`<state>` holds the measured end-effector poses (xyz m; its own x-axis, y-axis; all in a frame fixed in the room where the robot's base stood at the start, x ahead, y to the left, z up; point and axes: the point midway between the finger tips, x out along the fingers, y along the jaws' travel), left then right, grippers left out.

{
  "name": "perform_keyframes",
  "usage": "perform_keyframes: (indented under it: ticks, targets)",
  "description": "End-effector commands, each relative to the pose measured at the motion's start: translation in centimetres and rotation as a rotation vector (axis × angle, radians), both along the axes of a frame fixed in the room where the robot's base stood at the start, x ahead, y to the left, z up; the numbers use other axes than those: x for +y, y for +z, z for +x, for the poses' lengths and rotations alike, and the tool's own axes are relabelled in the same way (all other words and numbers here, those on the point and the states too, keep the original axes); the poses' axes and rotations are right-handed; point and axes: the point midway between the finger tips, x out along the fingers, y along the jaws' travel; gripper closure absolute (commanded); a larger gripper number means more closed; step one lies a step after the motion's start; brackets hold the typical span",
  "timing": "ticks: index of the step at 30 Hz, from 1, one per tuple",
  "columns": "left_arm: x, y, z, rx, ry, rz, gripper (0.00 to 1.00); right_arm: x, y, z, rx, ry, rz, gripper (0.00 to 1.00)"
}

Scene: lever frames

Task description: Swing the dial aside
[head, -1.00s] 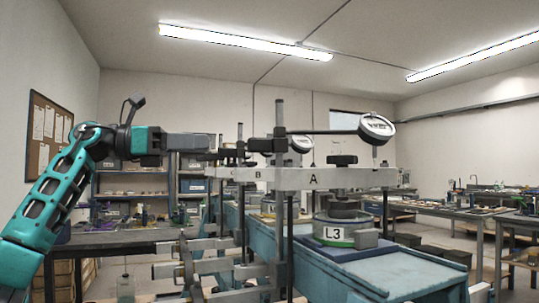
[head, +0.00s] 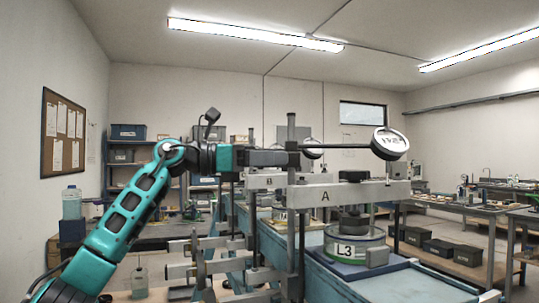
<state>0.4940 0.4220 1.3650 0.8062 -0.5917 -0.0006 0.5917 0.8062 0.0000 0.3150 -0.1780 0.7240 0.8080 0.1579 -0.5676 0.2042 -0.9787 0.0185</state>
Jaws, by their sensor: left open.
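The round white dial (head: 390,143) sits at the right end of a thin dark horizontal rod (head: 342,146). The rod runs left to an upright grey post (head: 291,205) at beam A (head: 338,194). The dial is above the right part of that beam, over the weight stack labelled L3 (head: 345,251). My left gripper (head: 286,158) comes in from the left, open, with its fingers pointing right. Its tips overlap the post just below the rod's left end; I cannot tell whether they touch. They hide part of the clamp there. My right gripper is out of view.
Another beam marked B (head: 269,180) and a second dial (head: 313,150) stand behind. Grey horizontal bars (head: 205,270) lie below my left arm. The blue bench (head: 390,283) is at lower right. Open air lies above the rod and around the dial.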

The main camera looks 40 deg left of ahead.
Motion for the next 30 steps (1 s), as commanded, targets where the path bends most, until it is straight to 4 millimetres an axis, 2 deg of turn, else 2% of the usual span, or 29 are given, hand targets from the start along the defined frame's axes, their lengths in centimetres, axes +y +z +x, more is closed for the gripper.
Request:
perform_keyframes:
  ticks: [6, 21, 30]
  targets:
    - [-0.01, -0.01, -0.01, 0.000, 0.000, 0.000, 0.51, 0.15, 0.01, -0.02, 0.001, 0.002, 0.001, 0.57]
    - [0.02, -0.01, -0.03, 0.000, 0.000, 0.000, 0.99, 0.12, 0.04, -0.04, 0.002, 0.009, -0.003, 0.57]
    - [0.04, -0.01, -0.03, 0.000, 0.000, 0.000, 1.00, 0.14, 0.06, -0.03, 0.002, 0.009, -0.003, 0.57]
